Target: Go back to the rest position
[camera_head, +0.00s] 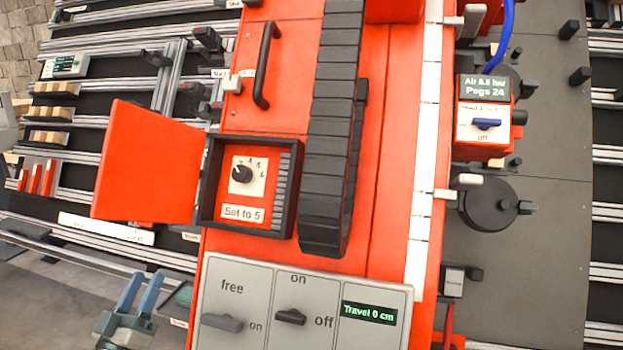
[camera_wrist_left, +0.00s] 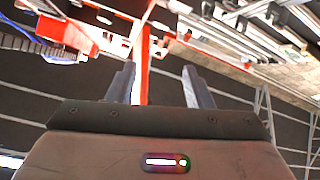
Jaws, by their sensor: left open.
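My left gripper (camera_head: 141,294) is at the lower left of the head view, with its two blue-grey fingers apart and nothing between them. It is left of the grey switch panel (camera_head: 257,332) and below the open orange door (camera_head: 148,165), apart from both. In the left wrist view its fingers (camera_wrist_left: 163,84) also stand apart and empty, with an orange post (camera_wrist_left: 141,60) showing behind the gap. My right gripper is in neither view.
The orange gantry housing carries a dial box (camera_head: 207,212) labelled "Set to 5", a black cable chain (camera_head: 328,150) and a black handle (camera_head: 266,65). The panel's display (camera_head: 368,313) reads "Travel 0 cm". A valve box (camera_head: 483,137) stands right. Rails with wooden blocks (camera_head: 48,112) lie left.

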